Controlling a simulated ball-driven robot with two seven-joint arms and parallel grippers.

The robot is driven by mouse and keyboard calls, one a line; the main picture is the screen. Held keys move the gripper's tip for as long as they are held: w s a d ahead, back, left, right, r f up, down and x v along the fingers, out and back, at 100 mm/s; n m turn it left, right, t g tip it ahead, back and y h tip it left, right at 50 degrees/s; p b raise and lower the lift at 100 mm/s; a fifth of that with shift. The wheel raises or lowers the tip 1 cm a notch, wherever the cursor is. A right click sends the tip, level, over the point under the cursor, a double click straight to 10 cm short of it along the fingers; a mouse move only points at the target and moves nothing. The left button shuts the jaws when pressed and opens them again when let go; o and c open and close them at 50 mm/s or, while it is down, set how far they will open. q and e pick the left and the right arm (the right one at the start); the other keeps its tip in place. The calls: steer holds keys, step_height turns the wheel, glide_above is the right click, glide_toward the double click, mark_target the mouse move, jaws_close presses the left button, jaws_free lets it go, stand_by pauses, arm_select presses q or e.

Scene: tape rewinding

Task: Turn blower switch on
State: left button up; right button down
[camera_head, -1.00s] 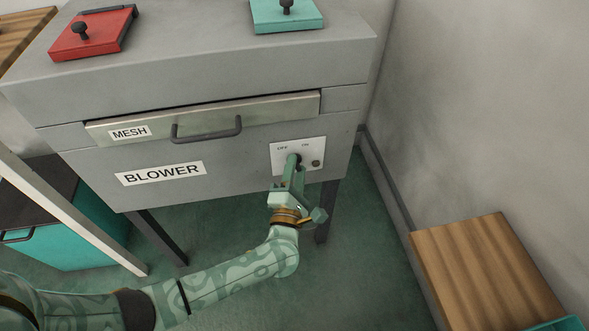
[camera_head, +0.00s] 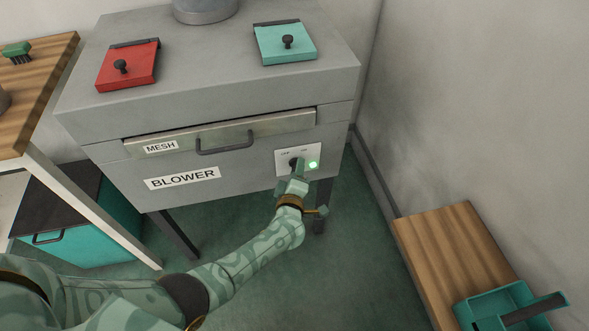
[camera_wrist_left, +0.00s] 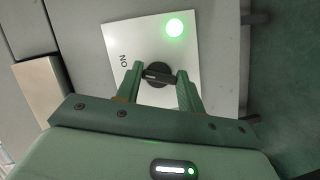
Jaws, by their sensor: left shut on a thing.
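The grey blower cabinet (camera_head: 240,188) has a white switch plate (camera_head: 283,155) on its front with OFF and ON marks. My left gripper (camera_head: 298,166) is at the plate; in the left wrist view its two fingers (camera_wrist_left: 158,80) are shut on the black rotary switch knob (camera_wrist_left: 157,73). The round lamp (camera_head: 313,165) on the plate glows green, and it also shows in the left wrist view (camera_wrist_left: 174,28). The knob is mostly hidden by the gripper in the head view. My right gripper is not in view.
A mesh drawer with a dark handle (camera_head: 225,144) is above the switch. Red (camera_head: 127,66) and teal (camera_head: 285,44) lids lie on top of the cabinet. A wooden table (camera_head: 30,95) stands at left. A wooden top (camera_head: 440,255) with a teal bin (camera_head: 500,308) is at lower right.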

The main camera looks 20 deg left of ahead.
arm_select(q)
steer(key=shift+s+d+m+g+p, duration=0.1)
steer(key=shift+m+g+p, duration=0.2)
steer(key=shift+m+p, duration=0.35)
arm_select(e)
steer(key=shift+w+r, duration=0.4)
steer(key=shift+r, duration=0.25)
arm_select(q)
steer(key=shift+f, duration=0.15)
steer(key=o, duration=1)
